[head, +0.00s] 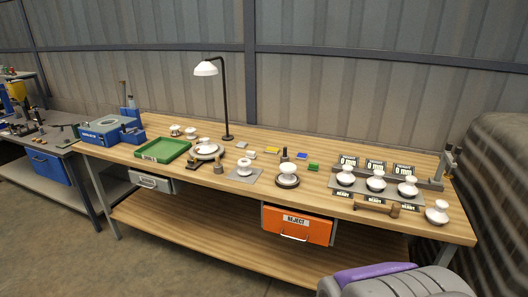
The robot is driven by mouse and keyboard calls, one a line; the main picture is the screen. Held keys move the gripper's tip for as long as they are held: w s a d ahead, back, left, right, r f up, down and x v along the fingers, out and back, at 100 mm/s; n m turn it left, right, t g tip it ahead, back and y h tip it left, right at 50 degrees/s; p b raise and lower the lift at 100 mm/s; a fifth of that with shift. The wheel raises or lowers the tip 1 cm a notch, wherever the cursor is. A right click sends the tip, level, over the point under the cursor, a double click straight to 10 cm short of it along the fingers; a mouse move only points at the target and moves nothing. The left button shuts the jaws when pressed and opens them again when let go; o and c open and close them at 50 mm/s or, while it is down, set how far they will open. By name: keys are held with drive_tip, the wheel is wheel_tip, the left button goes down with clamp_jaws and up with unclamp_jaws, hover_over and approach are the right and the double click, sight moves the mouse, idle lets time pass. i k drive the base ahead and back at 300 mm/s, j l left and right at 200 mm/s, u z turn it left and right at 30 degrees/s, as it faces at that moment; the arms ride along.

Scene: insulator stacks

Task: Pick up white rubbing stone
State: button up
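Small flat blocks lie near the middle of the wooden workbench (330,150). Two of them are pale: a white one (241,145) farther back and an off-white one (251,154) just in front of it. Both lie flat and apart from each other. Either could be the white rubbing stone; at this size I cannot tell which.
A yellow block (272,150), a blue block (302,155) and a green block (313,167) lie to the right. A lamp (226,100) stands behind left. White insulators (287,168) on plates stand in front. A green tray (163,150) is left.

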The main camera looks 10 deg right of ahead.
sight(250, 154)
drive_tip(key=i+z, duration=0.15)
drive_tip(key=z, duration=0.3)
drive_tip(key=i+j+z, duration=0.15)
drive_tip(key=z, duration=0.3)
drive_tip(key=i+j+z, duration=0.1)
drive_tip(key=j+z, duration=0.15)
drive_tip(key=z, duration=0.2)
drive_tip(key=i+j+z, duration=0.1)
drive_tip(key=j, duration=0.3)
drive_tip(key=i+j, duration=0.25)
drive_tip(key=i+j+z, duration=0.15)
drive_tip(key=j, duration=0.35)
drive_tip(key=i+j+z, duration=0.1)
drive_tip(key=j, duration=0.3)
drive_tip(key=i+j+z, duration=0.1)
drive_tip(key=j, duration=0.3)
drive_tip(key=i+j, duration=0.15)
drive_tip(key=j, duration=0.3)
drive_tip(key=i+j+z, duration=0.15)
drive_tip(key=j, duration=0.3)
